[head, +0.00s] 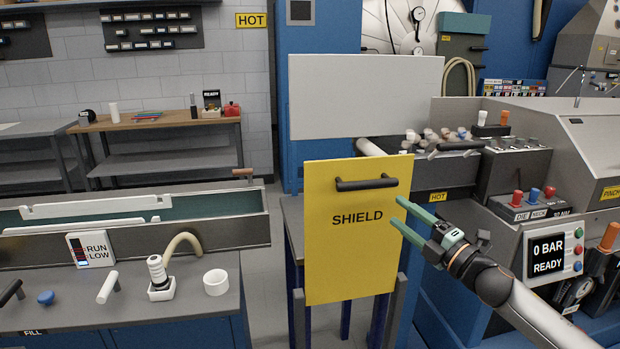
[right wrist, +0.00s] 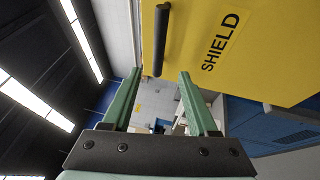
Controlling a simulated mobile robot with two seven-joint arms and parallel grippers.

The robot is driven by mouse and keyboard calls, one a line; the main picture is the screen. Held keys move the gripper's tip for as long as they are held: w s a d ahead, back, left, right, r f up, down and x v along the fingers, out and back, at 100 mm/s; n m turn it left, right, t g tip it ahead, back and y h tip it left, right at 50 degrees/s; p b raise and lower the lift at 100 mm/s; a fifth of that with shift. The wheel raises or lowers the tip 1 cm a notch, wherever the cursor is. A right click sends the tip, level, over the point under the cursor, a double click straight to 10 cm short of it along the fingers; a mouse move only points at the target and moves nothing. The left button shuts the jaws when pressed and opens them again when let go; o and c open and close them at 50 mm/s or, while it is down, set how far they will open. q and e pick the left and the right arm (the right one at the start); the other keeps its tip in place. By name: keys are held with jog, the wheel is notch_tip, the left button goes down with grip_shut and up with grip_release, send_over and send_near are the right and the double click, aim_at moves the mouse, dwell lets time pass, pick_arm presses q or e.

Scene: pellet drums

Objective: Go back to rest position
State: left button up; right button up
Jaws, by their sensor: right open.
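My right gripper (head: 398,212) is open and empty, its green fingers pointing left in front of the right part of the yellow shield panel (head: 340,268). The shield stands upright and carries a black bar handle (head: 366,184) near its top. In the right wrist view, the open fingers of the right gripper (right wrist: 156,88) show with nothing between them. There the black handle (right wrist: 161,40) lies just beyond the fingertips, apart from them, on the yellow shield (right wrist: 270,60). My left gripper is in neither view.
A machine with a display reading 0 BAR READY (head: 548,255) stands close at the right, near my right arm. A grey bench (head: 205,310) with a white ring (head: 216,282) and a trough (head: 235,230) is at the left. A wooden-topped table (head: 160,119) stands behind.

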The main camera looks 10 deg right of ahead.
jog(key=s+a+f+m+g+h, duration=0.1)
jog(key=s+a+f+m, duration=0.25)
jog(key=f, duration=0.45)
jog(key=s+a+f+m+g+h, duration=0.1)
jog(key=s+a+f+m, duration=0.3)
jog(key=f, duration=0.4)
jog(key=s+a+f+m+g+h, duration=0.1)
jog(key=s+a+f+m+h, duration=0.1)
jog(key=s+f+m, duration=0.45)
jog(key=s+a+f+m+g+h, duration=0.1)
jog(key=s+a+f+m+g, duration=0.1)
jog(key=s+f, duration=0.6)
jog(key=s+a+f+m+g+h+p, duration=0.1)
jog(key=s+f+m+g, duration=0.2)
jog(key=s+f+m, duration=0.2)
jog(key=s+f, duration=0.3)
jog(key=s, duration=0.4)
jog(key=shift+s+a+f+m+g, duration=0.25)
jog(key=shift+s+a+m+g, duration=0.05)
jog(key=shift+a+m+g, duration=0.1)
jog(key=shift+c, duration=0.7)
jog(key=shift+d, duration=0.15)
